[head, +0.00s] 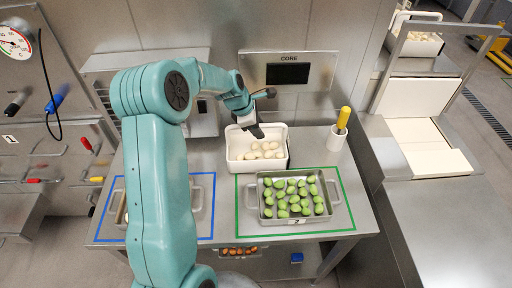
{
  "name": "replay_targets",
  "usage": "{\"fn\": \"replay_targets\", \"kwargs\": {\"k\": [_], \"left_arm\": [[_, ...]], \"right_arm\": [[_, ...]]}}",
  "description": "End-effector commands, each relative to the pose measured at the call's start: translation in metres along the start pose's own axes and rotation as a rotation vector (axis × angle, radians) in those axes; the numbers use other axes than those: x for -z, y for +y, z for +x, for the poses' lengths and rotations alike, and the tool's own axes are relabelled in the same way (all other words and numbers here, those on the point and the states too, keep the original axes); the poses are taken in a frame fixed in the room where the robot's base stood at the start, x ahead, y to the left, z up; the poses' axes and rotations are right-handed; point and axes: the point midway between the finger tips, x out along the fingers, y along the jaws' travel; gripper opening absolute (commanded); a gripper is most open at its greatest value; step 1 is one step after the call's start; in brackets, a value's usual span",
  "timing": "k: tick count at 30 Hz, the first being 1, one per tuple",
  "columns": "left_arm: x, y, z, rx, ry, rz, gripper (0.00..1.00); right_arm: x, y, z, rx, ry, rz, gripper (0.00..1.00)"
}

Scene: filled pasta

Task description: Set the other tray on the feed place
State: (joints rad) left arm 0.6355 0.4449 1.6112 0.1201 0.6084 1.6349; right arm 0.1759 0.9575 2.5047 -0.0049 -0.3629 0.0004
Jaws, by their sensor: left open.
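A metal tray (262,212) filled with green filled pasta (290,196) sits inside the green outline (345,199) on the steel table. A second tray (197,198) lies inside the blue outline (213,215); my left arm hides most of it, and I cannot tell what it holds. My left gripper (257,133) is open, pointing down at the back edge of a white bin (235,160) with pale round pieces in it. It is apart from both trays. My right gripper is not in view. I cannot tell which outline is the feed place.
A white cup (336,140) with a yellow-handled tool stands right of the bin. A CORE display (288,73) stands behind. A lower shelf holds brown pieces (240,251) and a blue item (297,257). A conveyor-like steel unit (420,140) stands at right.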

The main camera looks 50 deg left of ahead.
Motion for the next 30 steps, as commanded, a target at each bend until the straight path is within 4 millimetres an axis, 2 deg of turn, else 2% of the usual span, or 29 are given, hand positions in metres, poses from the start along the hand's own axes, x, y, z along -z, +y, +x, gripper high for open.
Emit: {"fn": "replay_targets", "kwargs": {"k": [21, 22, 26, 30], "left_arm": [[0.0019, -0.0010, 0.0043, 0.000, 0.000, 0.000, 0.47], [0.0019, -0.0010, 0.0043, 0.000, 0.000, 0.000, 0.43], [0.0019, -0.0010, 0.0043, 0.000, 0.000, 0.000, 0.01], [0.0015, -0.0003, 0.0035, -0.002, -0.001, 0.000, 0.00]], "right_arm": [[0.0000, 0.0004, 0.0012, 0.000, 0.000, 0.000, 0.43], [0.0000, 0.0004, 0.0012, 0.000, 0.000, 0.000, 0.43], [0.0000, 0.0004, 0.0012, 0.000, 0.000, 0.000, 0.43], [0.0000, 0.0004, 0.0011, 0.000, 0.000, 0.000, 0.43]]}}
